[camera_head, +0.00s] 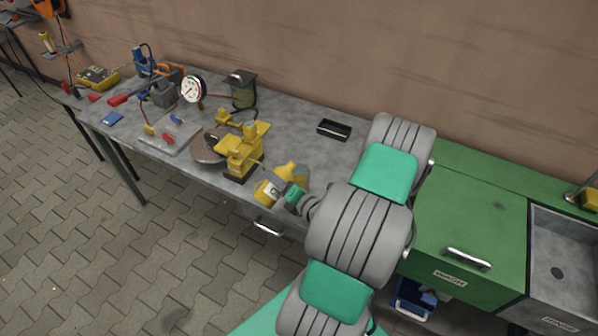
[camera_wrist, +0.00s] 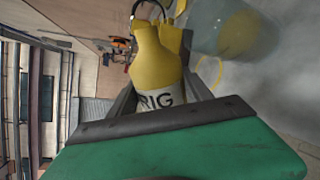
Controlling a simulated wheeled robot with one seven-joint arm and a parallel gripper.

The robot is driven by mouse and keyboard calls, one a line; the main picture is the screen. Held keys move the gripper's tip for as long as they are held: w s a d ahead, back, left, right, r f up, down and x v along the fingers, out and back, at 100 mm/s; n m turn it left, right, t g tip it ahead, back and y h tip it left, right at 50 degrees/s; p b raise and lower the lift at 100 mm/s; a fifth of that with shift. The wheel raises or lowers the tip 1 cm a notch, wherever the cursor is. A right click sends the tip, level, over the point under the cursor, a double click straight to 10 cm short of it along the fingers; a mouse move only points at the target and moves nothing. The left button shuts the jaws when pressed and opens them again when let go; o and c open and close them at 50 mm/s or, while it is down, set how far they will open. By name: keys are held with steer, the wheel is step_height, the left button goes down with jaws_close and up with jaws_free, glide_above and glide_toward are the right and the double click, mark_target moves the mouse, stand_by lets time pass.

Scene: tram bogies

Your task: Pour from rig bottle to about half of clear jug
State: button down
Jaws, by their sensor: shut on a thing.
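The rig bottle (camera_wrist: 155,65) is yellow with a white label reading "RIG". My gripper (camera_wrist: 160,98) is shut around its labelled body. In the head view the rig bottle (camera_head: 265,191) is tilted over the bench's front edge, its narrower end up and to the right, beside my gripper (camera_head: 283,193). A see-through vessel, seemingly the clear jug (camera_wrist: 212,30), stands just beyond the bottle's top in the wrist view. Yellow shows in or behind it; I cannot tell its level. In the head view it is largely hidden by bottle and arm. I see no clear stream.
The grey bench (camera_head: 300,125) carries a yellow machine (camera_head: 243,150) close left of the bottle, a pressure gauge (camera_head: 192,89), a dark-topped container (camera_head: 243,89) and a black tray (camera_head: 334,130). A green cabinet (camera_head: 465,215) and a sink (camera_head: 565,265) stand to the right.

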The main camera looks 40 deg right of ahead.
steer(key=shift+a+f+m+p, duration=0.1)
steer(key=shift+f+m+p, duration=0.05)
steer(key=shift+m+p, duration=0.6)
stand_by(1.8)
